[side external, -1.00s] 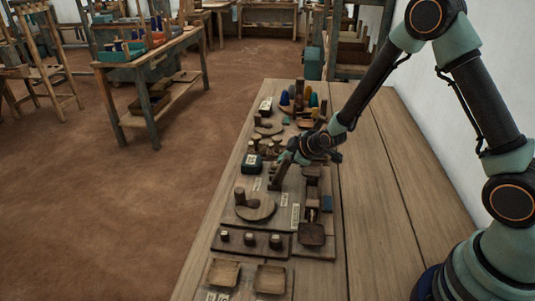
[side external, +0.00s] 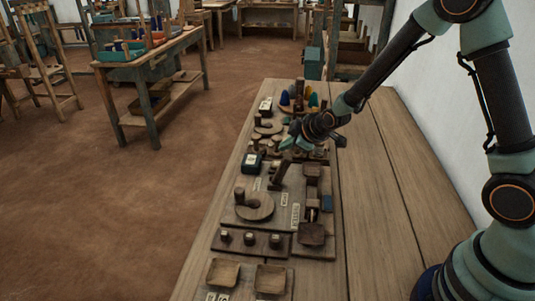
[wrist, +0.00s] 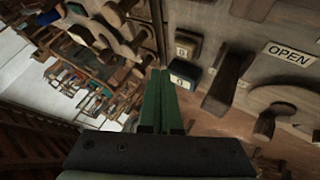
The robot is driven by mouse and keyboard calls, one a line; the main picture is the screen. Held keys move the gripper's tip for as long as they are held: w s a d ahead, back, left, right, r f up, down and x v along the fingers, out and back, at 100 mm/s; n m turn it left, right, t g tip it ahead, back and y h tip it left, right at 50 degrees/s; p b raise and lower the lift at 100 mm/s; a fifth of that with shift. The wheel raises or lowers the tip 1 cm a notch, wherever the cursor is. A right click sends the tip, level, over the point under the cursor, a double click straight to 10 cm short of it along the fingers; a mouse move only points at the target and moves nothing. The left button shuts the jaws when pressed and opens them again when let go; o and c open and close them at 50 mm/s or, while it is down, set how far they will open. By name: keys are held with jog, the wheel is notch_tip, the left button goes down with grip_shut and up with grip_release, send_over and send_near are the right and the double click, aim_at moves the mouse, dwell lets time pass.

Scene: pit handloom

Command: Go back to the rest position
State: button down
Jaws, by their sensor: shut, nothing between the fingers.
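My gripper (side external: 289,141) hangs in the air above the far-middle part of the wooden fixture board, apart from everything under it. In the wrist view its two green fingers (wrist: 160,102) lie together with nothing between them. A dark wooden lever (side external: 281,174) stands tilted on the board just below and nearer than the gripper; it also shows in the wrist view (wrist: 226,84), right of the fingers. No marked rest position is visible.
A round wooden piece with a post (side external: 255,207), a dark blue block (side external: 250,163) and two shallow wooden trays (side external: 223,272) sit along the board. Colored cones (side external: 298,97) stand at the far end. The right half of the table (side external: 385,210) is clear.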

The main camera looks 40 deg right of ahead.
jog(key=s+r+m+g, duration=0.1)
jog(key=s+r+m, duration=0.3)
jog(key=s+r, duration=0.65)
jog(key=s+r+m+g, duration=0.2)
jog(key=s+r+m, duration=0.2)
jog(key=s, duration=0.9)
notch_tip(320, 180, up, 2)
jog(key=shift+a+r, duration=0.15)
jog(key=shift+a, duration=0.1)
